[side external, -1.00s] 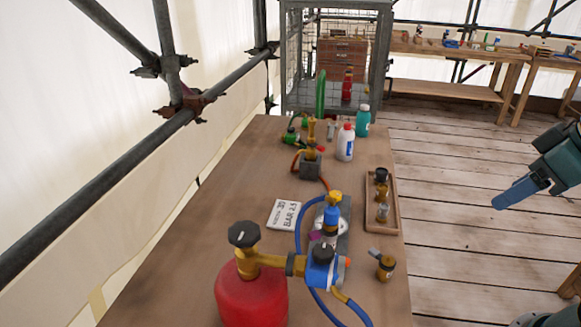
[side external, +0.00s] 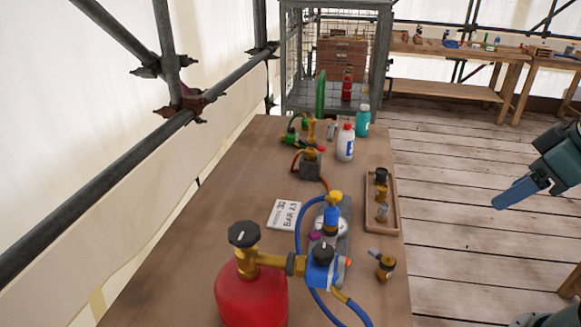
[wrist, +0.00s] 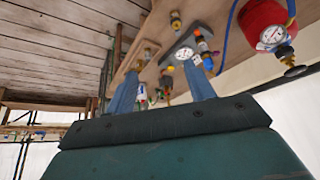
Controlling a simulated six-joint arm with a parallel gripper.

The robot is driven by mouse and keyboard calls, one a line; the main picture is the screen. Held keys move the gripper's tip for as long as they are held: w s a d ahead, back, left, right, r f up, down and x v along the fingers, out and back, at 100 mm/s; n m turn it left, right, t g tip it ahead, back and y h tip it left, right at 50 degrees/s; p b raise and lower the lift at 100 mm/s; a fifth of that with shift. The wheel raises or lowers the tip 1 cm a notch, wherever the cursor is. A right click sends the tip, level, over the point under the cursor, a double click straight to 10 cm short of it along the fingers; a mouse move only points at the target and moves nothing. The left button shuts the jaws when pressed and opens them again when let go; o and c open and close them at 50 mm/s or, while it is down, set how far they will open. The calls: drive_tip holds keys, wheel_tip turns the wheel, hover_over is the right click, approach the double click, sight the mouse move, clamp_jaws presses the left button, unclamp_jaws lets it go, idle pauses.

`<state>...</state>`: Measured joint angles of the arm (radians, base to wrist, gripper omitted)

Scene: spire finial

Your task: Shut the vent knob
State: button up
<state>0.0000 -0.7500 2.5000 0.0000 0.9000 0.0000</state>
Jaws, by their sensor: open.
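The red gas cylinder (side external: 250,292) stands at the near end of the bench, with a black knob (side external: 244,233) on its brass valve. A blue regulator (side external: 322,275) beside it carries another black knob (side external: 321,252). A blue fitting with a yellow top (side external: 331,212) stands on a grey plate behind it. I cannot tell which of these is the vent knob. My gripper (side external: 515,193) is off to the right of the bench, apart from everything. In the wrist view its blue fingers (wrist: 162,92) are spread and empty, and the red cylinder (wrist: 262,20) shows at upper right.
A wooden tray (side external: 396,205) with small brass fittings lies along the right bench edge. A loose fitting (side external: 386,266) stands in front of it. A blue hose (side external: 298,235) loops by the regulator. A pressure card (side external: 285,214) lies left. White (side external: 345,143) and teal (side external: 363,121) bottles stand behind.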

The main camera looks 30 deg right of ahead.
idle(0.6)
drive_tip(key=w+r+n+g, duration=0.15)
drive_tip(key=w+r, duration=0.25)
drive_tip(key=w, duration=0.6)
drive_tip(key=n+g, duration=0.4)
drive_tip(key=n, duration=0.1)
hover_over(336, 193)
wheel_tip(336, 193, down, 14)
drive_tip(key=f, duration=0.1)
drive_tip(key=shift+r, duration=0.25)
drive_tip(key=shift+f, duration=0.15)
wheel_tip(336, 193, down, 14)
drive_tip(key=shift+r, duration=0.25)
